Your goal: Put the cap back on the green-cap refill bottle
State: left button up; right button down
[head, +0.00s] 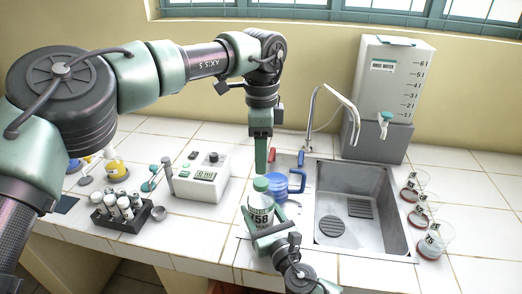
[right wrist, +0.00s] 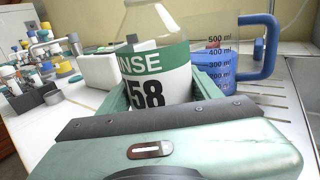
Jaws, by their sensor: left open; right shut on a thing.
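The refill bottle (head: 260,212) is clear with a green and white label reading 58, and stands upright at the counter's front, left of the sink. A green cap (head: 261,184) is at its mouth; I cannot tell how firmly it sits. My right gripper (head: 264,230) is shut around the bottle's lower body. The right wrist view shows the bottle (right wrist: 155,65) between the green fingers, its top out of frame. My left gripper (head: 261,168) points straight down just above the cap, open and apparently empty; its finger gap is hard to see.
A measuring jug (right wrist: 222,45) with a blue handle stands close behind the bottle. The sink (head: 345,205) and its tap are to the right. A tube rack (head: 125,220) and a white device (head: 202,180) are to the left. Several beakers line the right side.

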aim_at(261, 181)
pick_arm(q)
jog(key=shift+w+r+n, duration=0.15)
jog(key=shift+r+n, duration=0.1)
jog(key=shift+n, duration=1.05)
notch_tip(261, 181, down, 8)
jog(key=shift+f, duration=0.1)
grip_shut()
